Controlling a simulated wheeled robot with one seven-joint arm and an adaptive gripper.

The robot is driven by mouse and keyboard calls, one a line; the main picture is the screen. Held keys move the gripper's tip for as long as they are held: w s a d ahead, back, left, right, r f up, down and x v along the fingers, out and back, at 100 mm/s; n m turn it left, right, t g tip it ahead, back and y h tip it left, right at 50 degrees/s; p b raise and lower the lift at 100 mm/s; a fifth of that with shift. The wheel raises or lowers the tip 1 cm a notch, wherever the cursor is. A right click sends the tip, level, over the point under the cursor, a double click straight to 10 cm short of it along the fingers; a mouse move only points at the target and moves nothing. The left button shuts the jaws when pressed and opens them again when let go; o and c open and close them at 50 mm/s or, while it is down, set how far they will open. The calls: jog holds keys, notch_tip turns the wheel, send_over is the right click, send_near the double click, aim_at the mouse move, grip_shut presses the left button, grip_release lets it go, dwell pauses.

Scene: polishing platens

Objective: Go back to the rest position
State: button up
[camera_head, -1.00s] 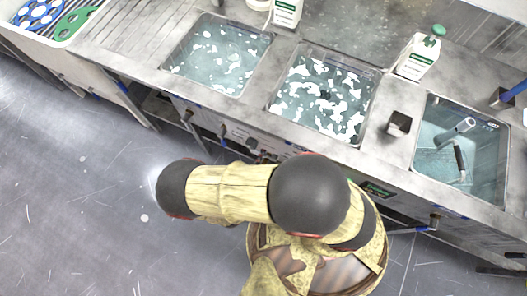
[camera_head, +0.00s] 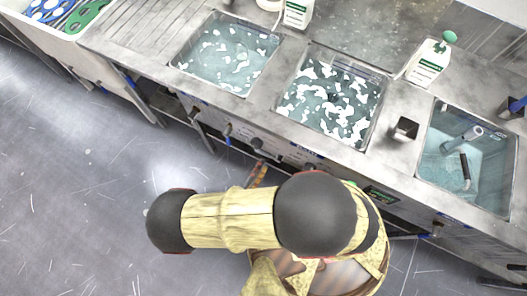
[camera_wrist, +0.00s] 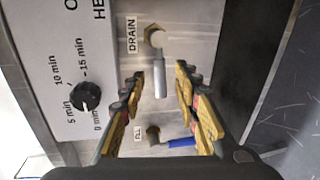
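My gripper (camera_wrist: 160,115) shows in the wrist view with its two yellow and black fingers well apart and nothing between them. It faces the front panel of the sink bench (camera_wrist: 195,25), with a drain valve handle (camera_wrist: 159,78) and a blue-handled fill valve (camera_wrist: 181,142) seen beyond the fingers. I cannot tell whether the fingers touch anything, but they look apart from the panel. In the head view my arm is folded low in front of the bench, and the gripper itself is hidden.
White bottles (camera_head: 428,64) (camera_head: 298,12) stand behind. A tray with blue and green carriers (camera_head: 52,12) is at upper left. Floor (camera_head: 70,200) at left is clear.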

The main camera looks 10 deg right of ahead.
jog(key=shift+s+a+r, duration=0.1)
jog(key=shift+s+a, duration=0.05)
jog(key=shift+s, duration=0.15)
dwell(0.4)
